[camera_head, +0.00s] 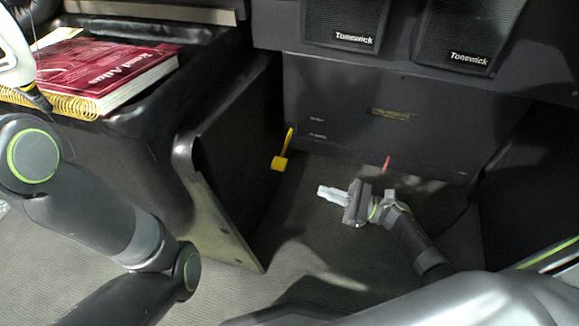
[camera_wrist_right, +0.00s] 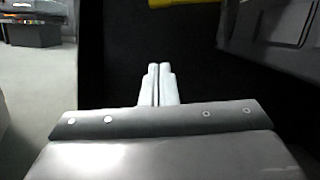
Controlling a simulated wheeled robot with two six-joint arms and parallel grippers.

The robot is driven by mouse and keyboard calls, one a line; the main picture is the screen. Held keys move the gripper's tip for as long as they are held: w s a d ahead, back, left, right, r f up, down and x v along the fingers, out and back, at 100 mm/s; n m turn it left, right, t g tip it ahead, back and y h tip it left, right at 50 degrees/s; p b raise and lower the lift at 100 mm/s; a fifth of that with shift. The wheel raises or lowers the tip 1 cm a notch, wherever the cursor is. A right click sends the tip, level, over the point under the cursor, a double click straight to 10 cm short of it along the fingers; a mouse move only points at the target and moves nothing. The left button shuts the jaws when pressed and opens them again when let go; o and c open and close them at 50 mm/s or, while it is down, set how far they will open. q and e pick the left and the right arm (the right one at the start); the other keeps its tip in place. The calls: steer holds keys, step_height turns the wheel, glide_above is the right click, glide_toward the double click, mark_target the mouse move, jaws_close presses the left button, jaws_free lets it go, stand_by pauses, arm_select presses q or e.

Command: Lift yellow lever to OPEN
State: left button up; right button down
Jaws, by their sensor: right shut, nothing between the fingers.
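The yellow lever (camera_head: 281,157) hangs at the left edge of the dark panel under the dash, with its thin stem up and its wide handle end down. In the right wrist view a yellow piece of it (camera_wrist_right: 178,3) shows at the top edge, beyond the fingertips. My right gripper (camera_head: 322,191) is shut and empty, below and to the right of the lever, and apart from it. Its closed fingers (camera_wrist_right: 158,72) point toward the dark area under the yellow piece.
A red lever (camera_head: 387,162) hangs further right on the same panel (camera_head: 400,125). Two Tonewick speakers (camera_head: 345,22) sit above. A dark partition (camera_head: 215,180) stands left of the lever. A red road atlas (camera_head: 100,72) lies on the console at left. The floor is clear.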

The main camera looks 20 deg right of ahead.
mark_target(285, 148)
steer(key=w+a+r+b, duration=0.1)
steer(key=w+a+r, duration=0.3)
steer(key=a+r, duration=0.2)
steer(key=shift+w+a+r+b, duration=0.2)
steer(key=shift+a+b, duration=0.2)
steer(key=shift+a, duration=0.95)
